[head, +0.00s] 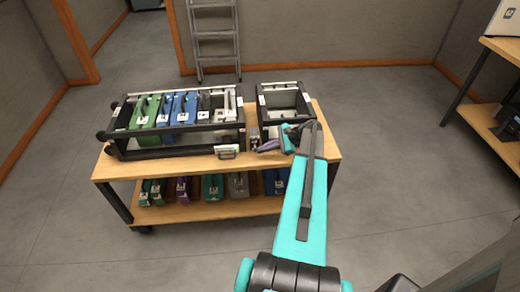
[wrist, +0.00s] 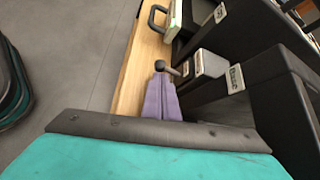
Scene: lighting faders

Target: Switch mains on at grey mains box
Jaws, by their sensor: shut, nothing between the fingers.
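In the wrist view a small grey box (wrist: 208,66) stands at the table edge, beside a dark frame. A lever with a dark round knob (wrist: 160,65) sticks out from its side. My gripper (wrist: 160,78) has its purple fingers shut together and empty, with the tips right at the knob. Whether they touch it I cannot tell. In the head view my gripper (head: 258,150) is low at the table's front, between the two racks, and the grey box (head: 254,134) shows small just behind it. The lever's exact position is unclear there.
A black-framed rack (head: 118,150) with green, blue and grey modules stands left on the wooden table (head: 110,172). A smaller rack (head: 262,105) stands right, close to my wrist. A lower shelf (head: 165,213) holds several more modules. A ladder (head: 215,45) leans behind. Floor in front is clear.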

